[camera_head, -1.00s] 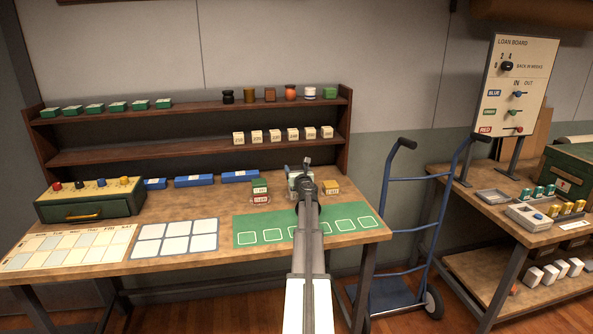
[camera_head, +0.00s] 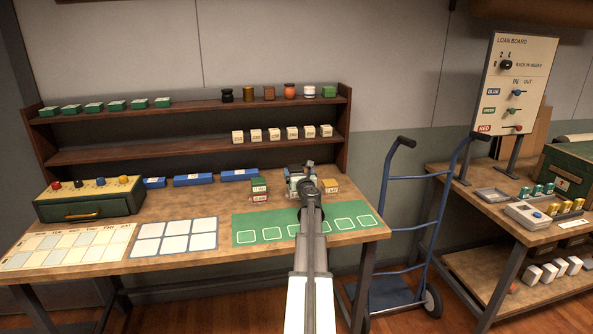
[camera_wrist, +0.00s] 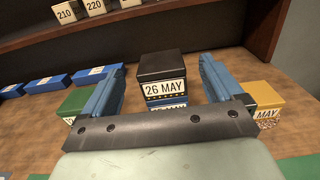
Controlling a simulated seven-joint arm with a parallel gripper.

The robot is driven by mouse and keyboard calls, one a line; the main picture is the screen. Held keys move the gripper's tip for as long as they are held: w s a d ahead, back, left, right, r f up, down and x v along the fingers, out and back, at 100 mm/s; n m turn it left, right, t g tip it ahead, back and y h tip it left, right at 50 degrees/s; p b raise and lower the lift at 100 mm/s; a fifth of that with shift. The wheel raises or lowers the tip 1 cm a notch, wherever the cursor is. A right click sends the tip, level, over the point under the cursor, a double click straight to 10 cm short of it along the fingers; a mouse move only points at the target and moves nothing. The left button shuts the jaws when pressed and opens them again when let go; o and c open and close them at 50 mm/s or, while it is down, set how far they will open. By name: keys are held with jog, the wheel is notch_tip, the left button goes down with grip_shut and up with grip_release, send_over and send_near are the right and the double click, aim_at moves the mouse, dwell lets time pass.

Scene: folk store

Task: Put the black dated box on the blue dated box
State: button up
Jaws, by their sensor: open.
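The black dated box (camera_wrist: 161,66), marked 26 MAY, sits upright on top of the blue dated box (camera_wrist: 168,104) in the wrist view. Only a strip of the blue box's front shows, with its label mostly cut off by my gripper's body. My gripper (camera_wrist: 163,88) is open, with one blue finger on each side of the stack. A gap shows between each finger and the black box. In the head view my gripper (camera_head: 301,173) is over the back of the table, and my arm hides most of the stack.
A green box (camera_head: 259,184) stands on a red box (camera_head: 259,197) left of my gripper. A yellow box (camera_head: 331,186) is close on the right. Blue boxes (camera_head: 193,180) lie further left. The shelf (camera_head: 200,152) stands behind. The green mat (camera_head: 273,222) in front is clear.

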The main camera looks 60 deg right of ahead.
jog(key=v, duration=0.7)
jog(key=shift+r, duration=0.1)
